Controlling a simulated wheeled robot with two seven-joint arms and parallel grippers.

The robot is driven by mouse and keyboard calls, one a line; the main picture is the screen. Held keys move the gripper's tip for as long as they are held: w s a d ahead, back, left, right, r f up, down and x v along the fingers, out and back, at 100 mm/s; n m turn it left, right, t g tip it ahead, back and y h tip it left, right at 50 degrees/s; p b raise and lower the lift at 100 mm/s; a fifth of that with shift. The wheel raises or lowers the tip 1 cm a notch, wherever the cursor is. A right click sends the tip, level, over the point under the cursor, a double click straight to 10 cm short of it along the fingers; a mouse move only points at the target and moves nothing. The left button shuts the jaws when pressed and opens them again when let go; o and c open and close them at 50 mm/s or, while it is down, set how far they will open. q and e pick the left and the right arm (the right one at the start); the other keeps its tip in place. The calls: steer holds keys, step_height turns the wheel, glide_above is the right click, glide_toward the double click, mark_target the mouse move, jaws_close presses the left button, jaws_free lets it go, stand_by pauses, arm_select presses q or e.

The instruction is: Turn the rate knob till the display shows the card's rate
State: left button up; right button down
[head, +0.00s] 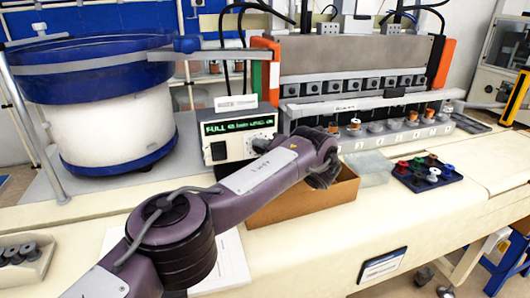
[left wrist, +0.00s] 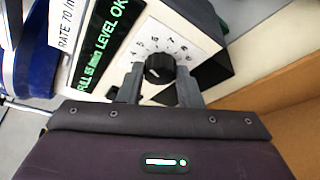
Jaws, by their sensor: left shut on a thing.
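The control box has a green-lit display (head: 239,126) that reads "FULL", a rate per minute and "LEVEL OK". In the left wrist view the display (left wrist: 105,38) shows turned on its side, and its rate digits are hard to read. The white card (left wrist: 68,28) beside it reads "RATE 70"; it stands on top of the box in the head view (head: 236,102). The black rate knob (left wrist: 160,68) sits on a white numbered dial. My left gripper (left wrist: 159,88) has one finger on each side of the knob and is shut on it. My right gripper is not in view.
A blue and white bowl feeder (head: 105,120) stands left of the control box. An open cardboard box (head: 310,200) lies close below and right of my left gripper. A dark tray (head: 432,178) with coloured parts is farther right. The bench front is mostly clear.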

arm_select(q)
steer(key=shift+f, duration=0.1)
stand_by(0.4)
steer(key=o, duration=1)
